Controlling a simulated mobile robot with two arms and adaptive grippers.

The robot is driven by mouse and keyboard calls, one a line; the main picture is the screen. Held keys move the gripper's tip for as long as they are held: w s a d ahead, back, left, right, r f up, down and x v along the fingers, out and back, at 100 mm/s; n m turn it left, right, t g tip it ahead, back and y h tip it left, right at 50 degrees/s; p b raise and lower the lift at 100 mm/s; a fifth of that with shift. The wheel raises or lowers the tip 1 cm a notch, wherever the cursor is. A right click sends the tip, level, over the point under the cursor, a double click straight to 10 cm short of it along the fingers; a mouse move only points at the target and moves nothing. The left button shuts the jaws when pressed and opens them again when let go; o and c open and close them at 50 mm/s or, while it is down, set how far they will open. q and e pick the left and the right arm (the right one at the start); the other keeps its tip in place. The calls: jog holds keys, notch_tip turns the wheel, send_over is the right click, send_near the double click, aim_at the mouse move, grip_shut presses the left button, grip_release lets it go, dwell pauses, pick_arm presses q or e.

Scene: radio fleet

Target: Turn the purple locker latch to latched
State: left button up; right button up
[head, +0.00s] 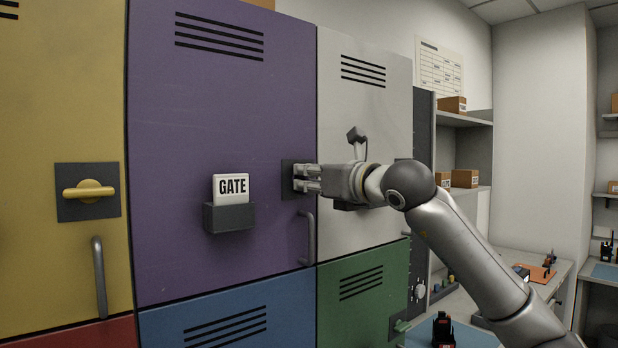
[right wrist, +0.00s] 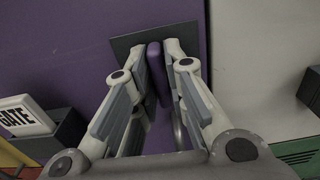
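The purple locker door (head: 222,120) is closed. Its latch sits on a dark square plate (head: 288,180) near the door's right edge. In the right wrist view the purple latch handle (right wrist: 154,72) is a narrow bar between the fingers of my right gripper (right wrist: 156,66). In the head view my right gripper (head: 305,179) reaches the plate from the right, one finger above the other. It hides the handle there, so I cannot tell the handle's angle to the door. My left gripper is out of view.
A GATE card (head: 231,187) stands in a dark holder on the purple door. A door pull (head: 308,237) is just below the latch. The yellow locker's latch (head: 89,190) is horizontal. Grey (head: 361,105), blue (head: 220,325) and green (head: 362,295) lockers adjoin.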

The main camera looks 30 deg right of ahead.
grip_shut()
jog(key=shift+n, duration=0.3)
jog(key=n, duration=0.2)
jog(key=shift+a+n+b, duration=0.1)
jog(key=shift+n+b, duration=0.3)
jog(key=n, duration=0.4)
jog(key=shift+a+n, duration=0.1)
jog(key=shift+n, duration=0.2)
jog(key=n, duration=0.5)
jog(key=shift+a, duration=0.1)
jog(key=shift+f+n+p, duration=0.15)
jog(key=shift+n+p, duration=0.05)
jog(key=shift+n, duration=1.05)
jog(key=shift+f+n+p, duration=0.1)
jog(key=shift+n+p, duration=0.05)
jog(key=shift+n, duration=1.1)
jog(key=o, duration=0.6)
grip_release()
jog(key=shift+a, duration=0.1)
